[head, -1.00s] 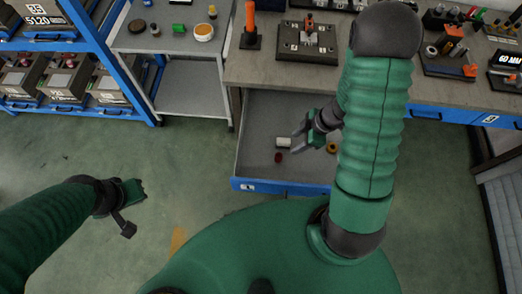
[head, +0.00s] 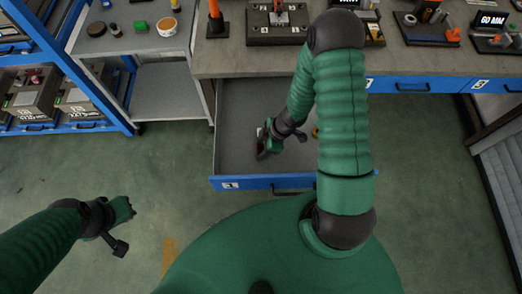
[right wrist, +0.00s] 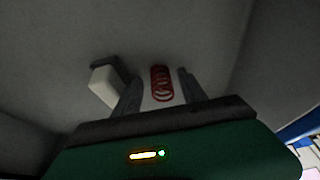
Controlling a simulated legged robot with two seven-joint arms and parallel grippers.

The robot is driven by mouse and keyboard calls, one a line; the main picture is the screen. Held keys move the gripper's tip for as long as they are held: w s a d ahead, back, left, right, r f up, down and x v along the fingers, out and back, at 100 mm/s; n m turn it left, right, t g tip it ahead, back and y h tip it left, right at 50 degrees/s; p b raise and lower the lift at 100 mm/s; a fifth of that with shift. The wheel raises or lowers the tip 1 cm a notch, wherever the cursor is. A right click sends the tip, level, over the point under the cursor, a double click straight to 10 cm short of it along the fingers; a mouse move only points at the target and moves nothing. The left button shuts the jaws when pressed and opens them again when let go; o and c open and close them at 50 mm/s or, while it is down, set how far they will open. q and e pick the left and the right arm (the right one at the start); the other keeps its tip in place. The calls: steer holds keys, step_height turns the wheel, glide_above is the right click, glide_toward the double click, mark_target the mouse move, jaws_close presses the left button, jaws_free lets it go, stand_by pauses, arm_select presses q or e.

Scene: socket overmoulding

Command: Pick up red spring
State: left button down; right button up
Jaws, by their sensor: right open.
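The red spring (right wrist: 161,83) lies on the grey drawer floor in the right wrist view, between the two fingers of my right gripper. The fingers are apart, with a gap visible on each side of the spring. In the head view my right gripper (head: 262,150) is low inside the open drawer (head: 240,110), near its left front part, and largely hides the spring there. My left gripper (head: 122,222) hangs over the floor at the left, away from the drawer; its jaw opening is unclear.
A pale block-like part (right wrist: 104,87) lies close to the left finger in the right wrist view. The drawer's blue front (head: 255,184) and side walls surround the gripper. The workbench top (head: 225,62) is above and behind.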

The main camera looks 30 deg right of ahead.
steer(key=shift+d+r, duration=0.1)
steer(key=shift+d, duration=0.1)
steer(key=shift+c, duration=0.7)
steer(key=shift+a+r, duration=0.15)
steer(key=shift+a, duration=0.25)
steer(key=c, duration=0.7)
jaws_close()
